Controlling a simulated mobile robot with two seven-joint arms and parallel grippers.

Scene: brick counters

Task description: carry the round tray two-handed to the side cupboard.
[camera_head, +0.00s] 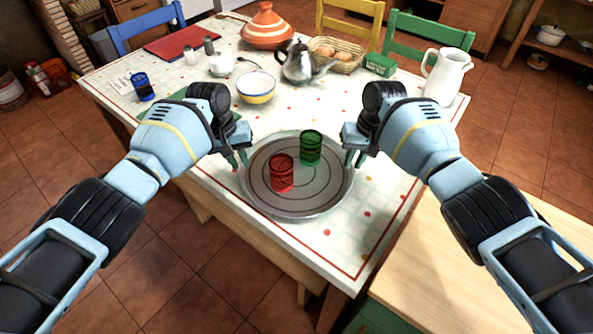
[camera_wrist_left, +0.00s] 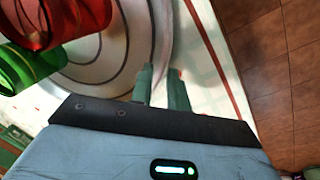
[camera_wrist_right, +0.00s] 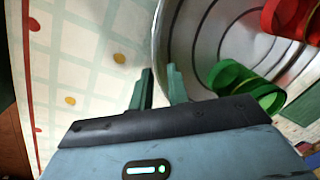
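The round grey metal tray (camera_head: 262,200) lies on the table near its front edge, with a red cup (camera_head: 282,174) and a green cup (camera_head: 310,148) on it. My left gripper (camera_head: 237,159) is at the tray's left rim, fingers pointing down on either side of it. In the left wrist view its fingers (camera_wrist_left: 160,88) show a gap. My right gripper (camera_head: 354,158) is likewise at the right rim; its fingers (camera_wrist_right: 161,88) stand apart in the right wrist view. The side cupboard (camera_head: 470,262), with a pale wooden top and green body, stands at lower right.
The cupboard top looks bare. Chairs stand behind.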

